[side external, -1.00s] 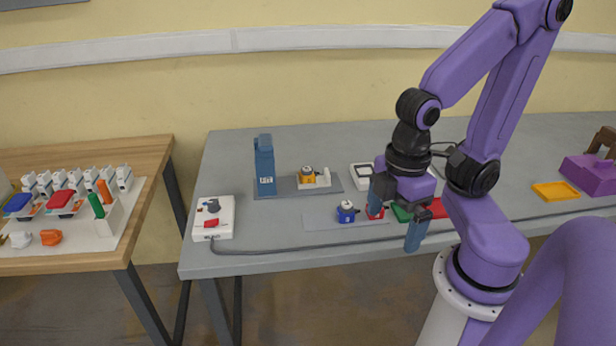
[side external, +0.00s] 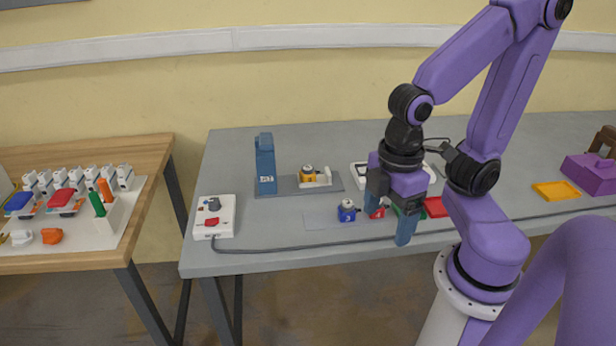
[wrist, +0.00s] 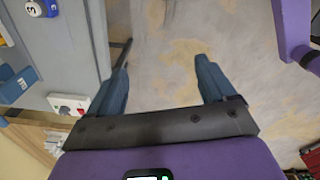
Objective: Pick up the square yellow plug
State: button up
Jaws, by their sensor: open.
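A small yellow-orange piece with a dark top (side external: 308,174), which may be the square yellow plug, stands on a grey base beside a white bracket on the table. Its exact shape is too small to tell. My gripper (side external: 388,216) is open, to the right of it and nearer the table's front edge, apart from it. In the wrist view, the gripper (wrist: 165,66) shows two blue fingers spread apart with only floor between them. I cannot make out the yellow piece in the wrist view.
A blue block (side external: 265,164) stands upright left of the yellow piece. A blue plug (side external: 347,211) and red and green pieces lie near my gripper. A white switch box (side external: 213,217) with a cable sits at left. A flat yellow tray (side external: 556,190) lies far right.

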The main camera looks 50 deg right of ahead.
jog(key=w+d+r+n, duration=0.1)
jog(key=w+d, duration=0.1)
jog(key=w, duration=1.1)
jog(key=w+d+r+n, duration=0.1)
jog(key=w+d, duration=0.1)
jog(key=w, duration=1)
jog(key=n, duration=0.2)
send_over(307, 167)
notch_tip(307, 167, down, 15)
jog(key=shift+d+r, duration=0.1)
jog(key=shift+d, duration=0.05)
jog(key=shift+s+a+f, duration=0.1)
jog(key=shift+f, duration=1.25)
jog(key=shift+s+a+f, duration=0.1)
jog(key=shift+f, duration=1.2)
jog(key=c, duration=1.1)
